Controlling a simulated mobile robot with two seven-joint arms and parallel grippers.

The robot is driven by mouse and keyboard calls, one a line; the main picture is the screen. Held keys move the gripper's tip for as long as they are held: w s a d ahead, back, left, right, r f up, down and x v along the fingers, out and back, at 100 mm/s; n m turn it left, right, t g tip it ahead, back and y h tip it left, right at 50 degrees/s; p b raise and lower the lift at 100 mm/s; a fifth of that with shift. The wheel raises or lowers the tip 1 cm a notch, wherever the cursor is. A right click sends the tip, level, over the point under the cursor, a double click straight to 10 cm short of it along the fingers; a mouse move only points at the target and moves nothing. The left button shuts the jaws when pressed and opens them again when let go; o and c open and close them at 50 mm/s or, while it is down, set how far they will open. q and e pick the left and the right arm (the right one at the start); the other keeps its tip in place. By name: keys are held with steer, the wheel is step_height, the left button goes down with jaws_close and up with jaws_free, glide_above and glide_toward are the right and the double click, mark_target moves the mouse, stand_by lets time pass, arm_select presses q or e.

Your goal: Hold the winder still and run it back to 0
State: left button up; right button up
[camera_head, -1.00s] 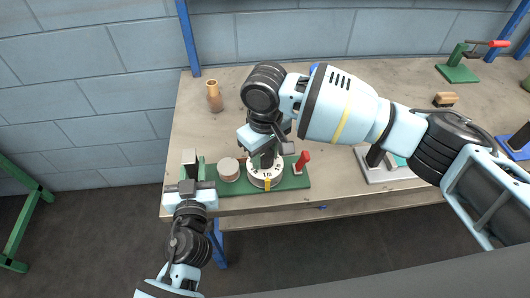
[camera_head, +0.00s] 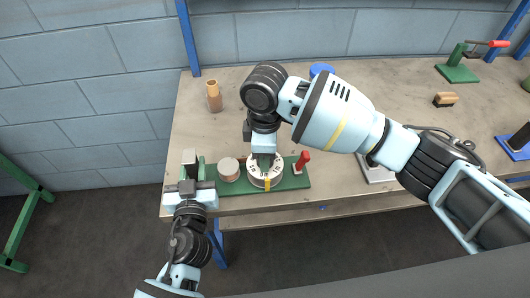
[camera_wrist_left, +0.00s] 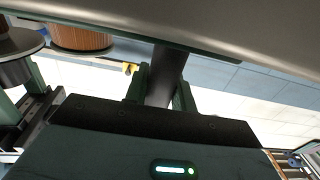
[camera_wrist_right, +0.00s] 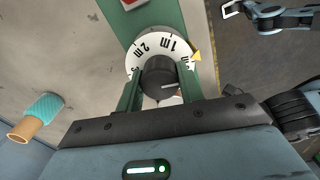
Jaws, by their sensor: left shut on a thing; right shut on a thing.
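The winder has a green base (camera_head: 291,181) at the table's front edge, with a copper spool (camera_head: 228,167) and a white numbered dial (camera_head: 256,182). My right gripper (camera_head: 264,161) is shut on the knob from above. My left gripper (camera_head: 191,173) is shut at the winder's left end. In the left wrist view its fingers hold a dark bar (camera_wrist_left: 167,72); the spool (camera_wrist_left: 80,38) shows beside it.
A brush (camera_head: 445,99) and a green clamp-like stand (camera_head: 458,72) are at the right. The table (camera_head: 193,105) is bare around the bottle.

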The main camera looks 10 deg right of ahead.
steer(key=shift+n, duration=0.8)
steer(key=o, duration=1)
step_height(320, 180, up, 12)
stand_by(0.3)
